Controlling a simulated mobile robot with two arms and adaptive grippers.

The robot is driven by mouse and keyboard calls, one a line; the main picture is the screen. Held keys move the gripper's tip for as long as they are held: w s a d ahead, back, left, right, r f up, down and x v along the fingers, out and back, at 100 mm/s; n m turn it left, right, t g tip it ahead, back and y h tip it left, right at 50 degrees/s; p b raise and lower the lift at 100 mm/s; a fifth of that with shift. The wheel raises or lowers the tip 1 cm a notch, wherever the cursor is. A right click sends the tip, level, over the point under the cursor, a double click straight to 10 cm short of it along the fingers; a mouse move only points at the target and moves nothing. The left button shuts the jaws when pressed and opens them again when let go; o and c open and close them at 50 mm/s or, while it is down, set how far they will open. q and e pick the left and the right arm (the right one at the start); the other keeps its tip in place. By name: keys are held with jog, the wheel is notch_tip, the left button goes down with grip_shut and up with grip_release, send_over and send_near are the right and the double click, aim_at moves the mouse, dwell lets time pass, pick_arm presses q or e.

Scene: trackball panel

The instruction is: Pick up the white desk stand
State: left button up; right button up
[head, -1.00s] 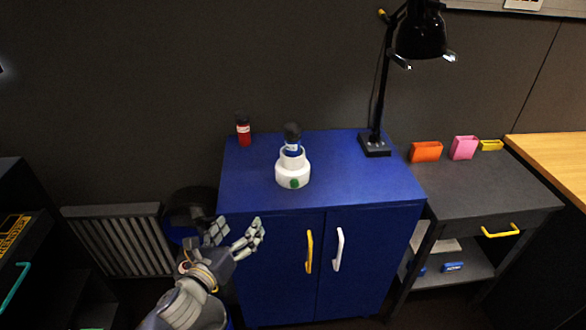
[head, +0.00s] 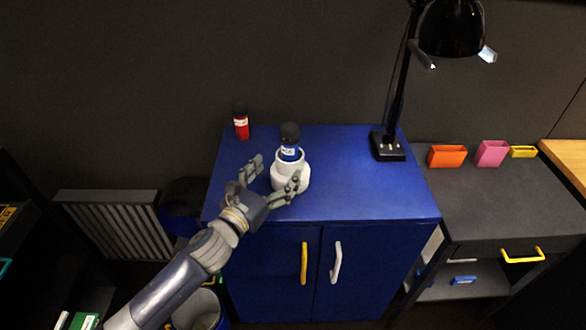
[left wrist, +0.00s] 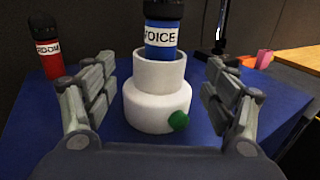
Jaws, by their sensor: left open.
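The white desk stand (head: 283,183) stands upright on the blue cabinet top, near its left front. A blue bottle with a black cap (head: 290,150) sits in its upper cup. In the left wrist view the stand (left wrist: 150,108) is centred, with a green knob (left wrist: 178,121) on its front. My left gripper (head: 276,178) is open, its fingers to the left and front of the stand. In the left wrist view the fingers (left wrist: 158,100) flank the stand with gaps on both sides. My right gripper is not in view.
A red bottle (head: 241,124) stands at the cabinet's back left. A black lamp (head: 389,146) stands at its back right. The blue cabinet top (head: 350,185) is clear right of the stand. Orange, pink and yellow holders sit on the grey desk (head: 500,205).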

aim_at(286, 159)
pick_arm(q)
jog(key=shift+x, duration=0.85)
jog(key=shift+w+d, duration=0.2)
jog(key=shift+w, duration=0.1)
jog(key=x, duration=0.1)
jog(key=p+x, duration=0.1)
jog(key=x, duration=0.2)
jog(key=shift+r, duration=0.35)
jog(key=shift+w+d+f, duration=0.1)
jog(key=shift+w+d, duration=0.2)
jog(key=shift+w, duration=0.3)
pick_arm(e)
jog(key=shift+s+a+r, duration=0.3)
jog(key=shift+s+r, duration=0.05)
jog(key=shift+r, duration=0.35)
pick_arm(q)
jog(key=shift+c, duration=0.5)
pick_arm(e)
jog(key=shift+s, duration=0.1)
pick_arm(q)
jog(key=c, duration=0.9)
jog(key=shift+c, duration=0.2)
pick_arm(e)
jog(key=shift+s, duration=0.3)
